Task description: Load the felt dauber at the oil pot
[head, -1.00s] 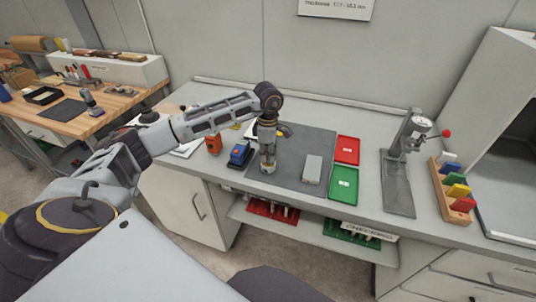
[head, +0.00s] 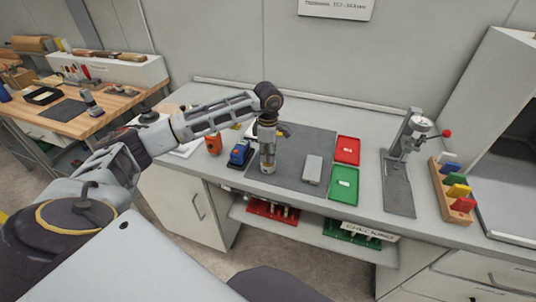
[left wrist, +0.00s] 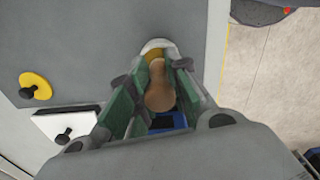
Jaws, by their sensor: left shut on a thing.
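My left gripper (head: 268,148) points down over the grey mat (head: 290,180) on the bench. In the left wrist view its green-padded fingers (left wrist: 156,88) are shut on a tan, rounded wooden handle (left wrist: 159,98), which looks like the felt dauber's. A small pot (head: 268,167) with a pale rim stands on the mat directly below the gripper; its rim and some yellow inside show past the fingertips in the left wrist view (left wrist: 157,44). The dauber's felt end is hidden, so I cannot tell whether it touches the oil. My right gripper is not in view.
A blue item (head: 240,153) and an orange item (head: 213,143) stand left of the pot. A grey block (head: 312,168) lies to its right, then a red tray (head: 346,150) and a green tray (head: 343,184). A dial gauge stand (head: 397,185) is farther right.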

